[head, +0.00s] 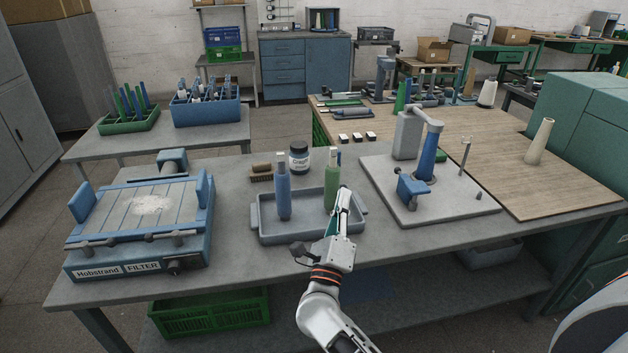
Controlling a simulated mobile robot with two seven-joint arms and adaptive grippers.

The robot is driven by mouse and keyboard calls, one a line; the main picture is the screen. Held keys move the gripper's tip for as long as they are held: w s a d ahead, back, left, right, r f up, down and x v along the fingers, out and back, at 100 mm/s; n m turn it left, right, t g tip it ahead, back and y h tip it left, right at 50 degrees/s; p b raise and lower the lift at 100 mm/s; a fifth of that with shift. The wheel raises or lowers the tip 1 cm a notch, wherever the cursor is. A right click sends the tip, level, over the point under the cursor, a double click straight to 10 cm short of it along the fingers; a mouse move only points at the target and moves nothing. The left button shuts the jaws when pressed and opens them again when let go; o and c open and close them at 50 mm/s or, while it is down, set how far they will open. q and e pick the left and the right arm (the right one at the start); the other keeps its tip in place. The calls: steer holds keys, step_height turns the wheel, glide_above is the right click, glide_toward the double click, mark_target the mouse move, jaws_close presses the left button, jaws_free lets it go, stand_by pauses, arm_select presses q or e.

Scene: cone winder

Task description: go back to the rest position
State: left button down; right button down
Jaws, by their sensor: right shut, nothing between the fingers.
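My right gripper (345,196) is over the front right part of a grey tray (290,237) on the near bench. Its fingers are together and hold nothing. A green spindle-like piece (332,182) stands upright in the tray just behind the fingertips. I cannot tell whether they touch it. A similar blue piece (283,190) stands upright at the tray's left. My left gripper is not in view.
A blue filter unit (120,265) stands at the bench's left. A winder with a blue cone (427,158) stands on a grey plate (465,212) to the right. Bench space in front of the tray is clear.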

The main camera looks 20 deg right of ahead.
steer(key=s+a+f+n+y, duration=0.55)
steer(key=f+n+y, duration=0.3)
steer(key=n, duration=0.45)
steer(key=s+a+f+n+y, duration=0.4)
steer(key=a+f+n+y, duration=0.4)
steer(key=n, duration=0.5)
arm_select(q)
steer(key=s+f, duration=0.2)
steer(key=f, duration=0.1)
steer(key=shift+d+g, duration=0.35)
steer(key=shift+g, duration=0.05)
arm_select(e)
steer(key=s+d+f+n+g, duration=0.1)
steer(key=s+f+n+g, duration=0.2)
steer(key=s+f+n, duration=0.2)
steer(key=s+d+f+n+g, duration=0.2)
steer(key=s+f+n+g, duration=0.2)
steer(key=s+f, duration=0.7)
steer(key=shift+d+f+n+g, duration=0.3)
steer(key=shift+n, duration=0.4)
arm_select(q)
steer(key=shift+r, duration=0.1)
